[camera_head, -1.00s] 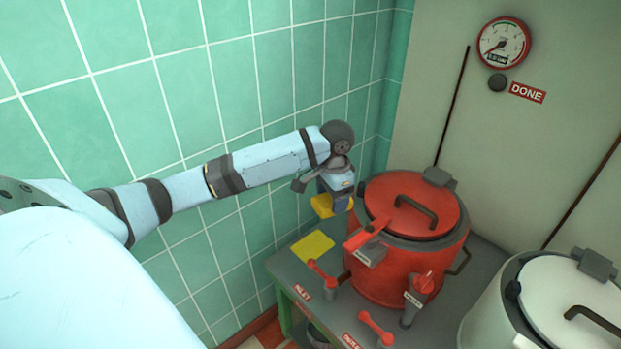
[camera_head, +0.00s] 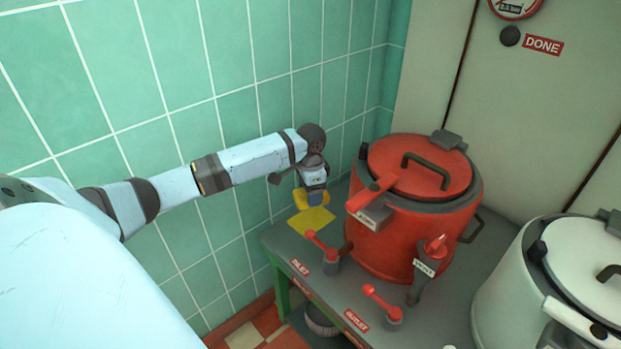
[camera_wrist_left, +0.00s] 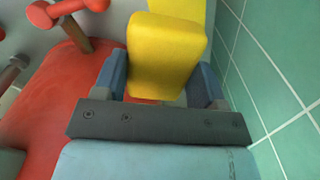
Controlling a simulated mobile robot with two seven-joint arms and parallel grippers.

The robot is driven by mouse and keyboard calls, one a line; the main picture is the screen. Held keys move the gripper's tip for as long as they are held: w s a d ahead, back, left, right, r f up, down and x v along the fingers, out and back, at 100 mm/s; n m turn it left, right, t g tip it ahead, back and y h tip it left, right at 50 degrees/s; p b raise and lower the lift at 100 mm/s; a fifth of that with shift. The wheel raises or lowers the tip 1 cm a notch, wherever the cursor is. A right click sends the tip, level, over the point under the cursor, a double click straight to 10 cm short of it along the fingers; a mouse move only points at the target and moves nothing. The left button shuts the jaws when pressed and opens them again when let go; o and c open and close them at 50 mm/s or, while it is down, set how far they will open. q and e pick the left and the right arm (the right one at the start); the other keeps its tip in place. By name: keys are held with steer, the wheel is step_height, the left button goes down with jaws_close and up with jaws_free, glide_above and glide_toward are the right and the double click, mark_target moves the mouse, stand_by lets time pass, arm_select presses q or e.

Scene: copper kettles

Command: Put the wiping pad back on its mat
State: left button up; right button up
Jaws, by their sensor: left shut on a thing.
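The yellow wiping pad (camera_head: 299,200) is held in my left gripper (camera_head: 314,196), which points down at the back left of the bench. The left wrist view shows the pad (camera_wrist_left: 165,55) between the two blue fingers of the left gripper (camera_wrist_left: 160,78). The flat yellow mat (camera_head: 311,222) lies on the bench just in front of and below the pad in the head view. Part of a yellow surface, probably the mat (camera_wrist_left: 181,9), shows beyond the pad in the wrist view. I cannot tell whether the pad touches the mat. My right gripper is not in view.
A red kettle (camera_head: 397,235) stands close to the right of the gripper, with red-handled valves (camera_head: 322,245) in front. The tiled wall (camera_head: 170,70) is close on the left. A white kettle (camera_head: 500,300) stands farther right on the grey bench (camera_head: 290,244).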

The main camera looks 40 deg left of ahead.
arm_select(q)
step_height(320, 180, down, 8)
steer(key=shift+f+b, duration=0.2)
steer(key=shift+b, duration=0.7)
step_height(320, 180, down, 4)
steer(key=shift+r+b, duration=0.25)
steer(key=shift+b, duration=0.3)
steer(key=shift+f, duration=0.15)
steer(key=o, duration=0.8)
steer(key=shift+o, duration=0.5)
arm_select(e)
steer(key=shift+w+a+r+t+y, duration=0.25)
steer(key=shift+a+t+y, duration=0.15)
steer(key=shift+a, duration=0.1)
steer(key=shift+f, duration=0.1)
arm_select(q)
step_height(320, 180, up, 12)
steer(key=p, duration=0.3)
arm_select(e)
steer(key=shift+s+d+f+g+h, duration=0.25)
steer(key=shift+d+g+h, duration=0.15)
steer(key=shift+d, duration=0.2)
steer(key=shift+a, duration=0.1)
